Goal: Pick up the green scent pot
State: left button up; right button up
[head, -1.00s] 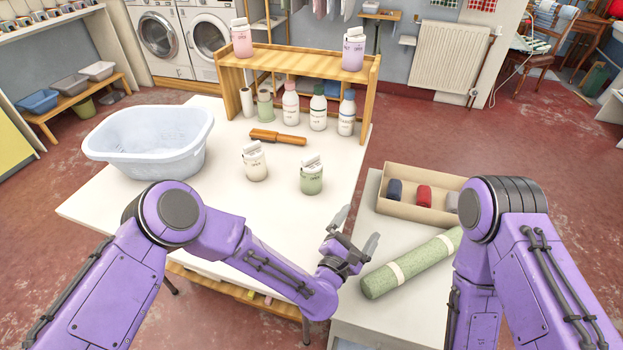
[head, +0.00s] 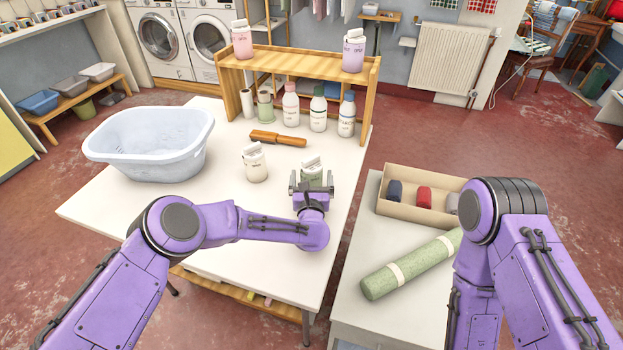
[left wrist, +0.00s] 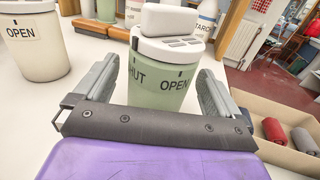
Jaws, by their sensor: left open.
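The green scent pot (head: 312,171) stands upright on the white table (head: 225,260), near its right side. In the head view its lower part is hidden behind my left gripper (head: 312,188). In the left wrist view the green pot (left wrist: 165,85) has a pale lid with a white block on top, and the words "SHUT" and "OPEN" show on its side. My left gripper (left wrist: 155,95) is open, with one finger at each side of the pot; I cannot tell whether they touch it. My right gripper is out of view; only its arm shows.
A cream pot (head: 254,163) stands just left of the green pot. A brush (head: 278,138), several bottles (head: 318,108) and a wooden shelf (head: 300,62) are behind. A blue-white basin (head: 150,145) stands at left. A box (head: 425,196) and green roll (head: 412,263) lie on the right table.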

aim_at(311, 176)
pick_arm(q)
jog(key=shift+w, duration=0.4)
jog(key=c, duration=1.1)
notch_tip(311, 176, up, 10)
notch_tip(311, 176, down, 7)
jog(key=shift+s, duration=0.1)
jog(key=shift+f, duration=1.3)
jog(key=shift+f, duration=0.15)
jog(key=o, duration=0.9)
